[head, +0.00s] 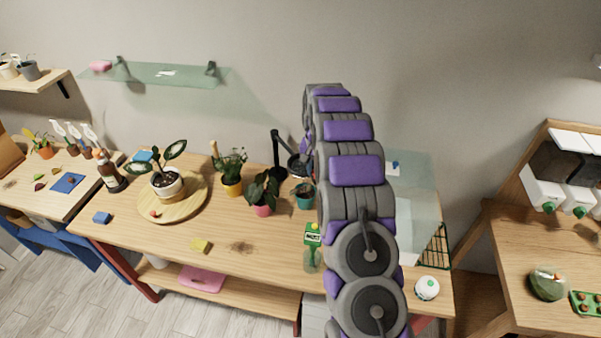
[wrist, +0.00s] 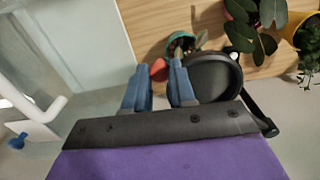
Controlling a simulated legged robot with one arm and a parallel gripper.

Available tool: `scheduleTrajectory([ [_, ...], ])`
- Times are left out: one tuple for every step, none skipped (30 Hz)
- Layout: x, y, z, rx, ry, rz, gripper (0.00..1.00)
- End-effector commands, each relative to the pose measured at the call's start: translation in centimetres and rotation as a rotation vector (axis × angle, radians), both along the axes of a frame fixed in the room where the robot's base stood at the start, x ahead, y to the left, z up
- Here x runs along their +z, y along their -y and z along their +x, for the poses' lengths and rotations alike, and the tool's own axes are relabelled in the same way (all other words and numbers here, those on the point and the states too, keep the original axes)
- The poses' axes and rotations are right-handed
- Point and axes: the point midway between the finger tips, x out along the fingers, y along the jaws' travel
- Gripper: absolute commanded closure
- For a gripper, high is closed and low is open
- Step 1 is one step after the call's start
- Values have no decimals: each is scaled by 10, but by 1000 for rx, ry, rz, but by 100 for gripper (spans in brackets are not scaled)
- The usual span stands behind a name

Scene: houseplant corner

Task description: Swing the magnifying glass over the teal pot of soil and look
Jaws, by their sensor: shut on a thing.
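The magnifying glass (head: 297,167) has a round black-rimmed head on a black jointed stand behind the plants. Its dark head (wrist: 214,76) is just right of my fingers in the wrist view. My gripper (wrist: 158,78) has its two blue fingers shut on the magnifier's red knob (wrist: 158,70) at the rim. The teal pot (head: 305,199) stands on the table in front of the lens in the head view. In the wrist view the teal pot (wrist: 179,41) is beyond the fingertips, partly hidden by them and the lens. My arm hides the gripper in the head view.
A pink pot with a dark-leaved plant (head: 263,208) and a yellow pot (head: 231,186) stand left of the teal pot. A green-labelled bottle (head: 312,257) stands near the front edge. A glass panel (head: 418,190) is to the right. The table's front middle is mostly clear.

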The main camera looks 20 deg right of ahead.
Motion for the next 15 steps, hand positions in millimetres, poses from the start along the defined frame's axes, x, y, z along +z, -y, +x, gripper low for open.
scheduleTrajectory([
  [0, 5, 2, 16, 3, -1, 100],
  [0, 8, 3, 26, 3, -1, 100],
  [0, 11, 3, 38, 4, -2, 100],
  [0, 13, 4, 46, 4, -2, 100],
  [0, 14, 4, 52, 4, -2, 100],
  [0, 16, 5, 61, 4, -2, 100],
  [0, 17, 5, 65, 3, -1, 100],
  [1, 18, 5, 69, 3, -1, 100],
  [1, 18, 5, 72, 2, -1, 100],
  [1, 19, 5, 75, 2, -1, 100],
  [1, 19, 5, 76, 2, -1, 100],
  [1, 19, 5, 78, 2, -1, 100],
  [1, 19, 5, 79, 2, -1, 100],
  [1, 19, 5, 79, 2, -1, 100],
  [1, 19, 5, 79, 2, -1, 100],
])
